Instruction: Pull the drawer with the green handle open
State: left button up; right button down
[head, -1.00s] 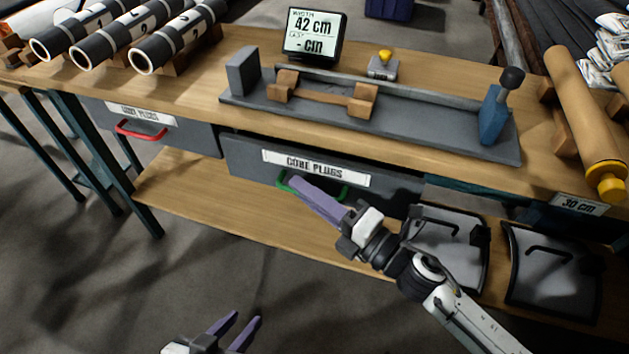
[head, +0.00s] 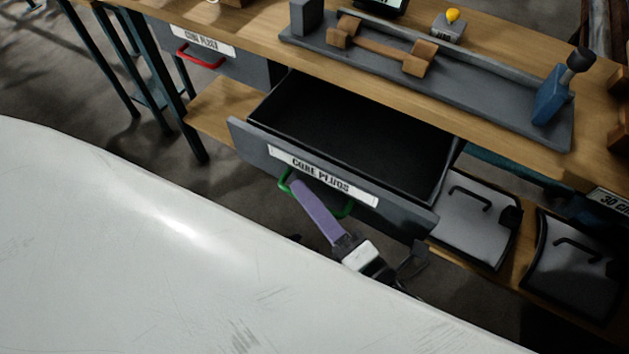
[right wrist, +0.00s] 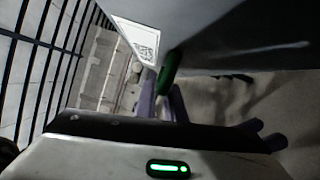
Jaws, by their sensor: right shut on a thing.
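The grey drawer (head: 252,141) labelled "CORE PLUGS" stands pulled out from under the bench in the head view, its dark inside showing empty. Its green handle (head: 285,182) is on the front, below the label. My right gripper (head: 303,190) is shut on the green handle, with its purple fingers across it. In the right wrist view the green handle (right wrist: 169,73) lies at the fingers. My left gripper is hidden in the head view; two purple tips of it (right wrist: 265,133), apart, show at the right in the right wrist view.
Another drawer with a red handle (head: 200,62) is closed at the left. The wooden bench (head: 262,42) carries a grey fixture (head: 480,98). Two grey panels with black handles lie on the lower shelf at right. A large white surface, apparently mine, covers the lower left.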

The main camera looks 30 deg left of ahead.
jog(key=c, duration=1.8)
grip_release()
jog(key=shift+c, duration=0.2)
jog(key=v, duration=1)
jog(key=shift+d, duration=0.15)
jog(key=shift+s+f, duration=0.1)
jog(key=shift+s, duration=0.05)
